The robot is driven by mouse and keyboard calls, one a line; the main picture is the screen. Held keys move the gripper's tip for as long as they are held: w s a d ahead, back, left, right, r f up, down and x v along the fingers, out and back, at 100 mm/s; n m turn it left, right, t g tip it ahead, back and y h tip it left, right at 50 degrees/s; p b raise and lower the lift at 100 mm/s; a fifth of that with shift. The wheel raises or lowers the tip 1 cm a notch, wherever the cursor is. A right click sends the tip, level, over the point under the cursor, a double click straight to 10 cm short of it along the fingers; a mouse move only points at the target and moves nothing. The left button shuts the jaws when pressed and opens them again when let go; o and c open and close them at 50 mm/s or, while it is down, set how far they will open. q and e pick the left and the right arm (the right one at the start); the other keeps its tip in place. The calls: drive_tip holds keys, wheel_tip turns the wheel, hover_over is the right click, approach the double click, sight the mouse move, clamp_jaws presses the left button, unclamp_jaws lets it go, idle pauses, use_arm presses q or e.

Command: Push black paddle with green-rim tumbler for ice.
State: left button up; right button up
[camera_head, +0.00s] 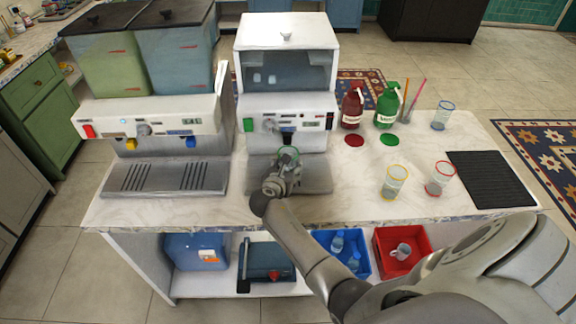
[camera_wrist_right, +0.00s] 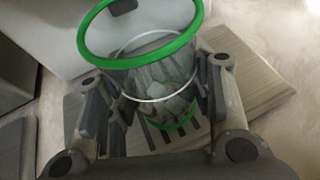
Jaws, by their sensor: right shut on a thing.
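My right gripper (camera_head: 284,172) is shut on the green-rim tumbler (camera_head: 288,153), in front of the middle machine (camera_head: 287,105) and above its drip tray (camera_head: 315,175). In the right wrist view the clear tumbler (camera_wrist_right: 150,80) stands between my fingers (camera_wrist_right: 160,95), with its bright green rim toward the camera. Pale grey shapes show inside; I cannot tell if they are ice. The black paddle (camera_head: 287,137) is on the machine's front, just above and behind the tumbler. A dark piece (camera_wrist_right: 122,5) shows at the far rim; contact with it is unclear. My left gripper is out of view.
A two-tank drink machine (camera_head: 150,115) stands at the left. At the right are a red bottle (camera_head: 352,107), a green bottle (camera_head: 387,107), a yellow-rim tumbler (camera_head: 394,182), a red-rim tumbler (camera_head: 439,178), a blue-rim tumbler (camera_head: 442,116) and a black mat (camera_head: 490,180).

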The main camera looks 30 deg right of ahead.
idle(0.4)
drive_tip(key=shift+s+a+r+p, duration=0.15)
drive_tip(key=shift+s+a+p, duration=0.15)
drive_tip(key=shift+s+p, duration=0.25)
drive_tip(key=s+a+p, duration=0.1)
drive_tip(key=s, duration=0.1)
drive_tip(key=s+a+p, duration=0.1)
drive_tip(key=s+p, duration=0.1)
drive_tip(key=s+a+p, duration=0.1)
drive_tip(key=s+a, duration=0.1)
drive_tip(key=shift+s+a, duration=0.1)
drive_tip(key=shift+s, duration=0.25)
drive_tip(key=shift+s+a+p, duration=0.25)
drive_tip(key=shift+s+p, duration=0.05)
drive_tip(key=shift+s, duration=0.1)
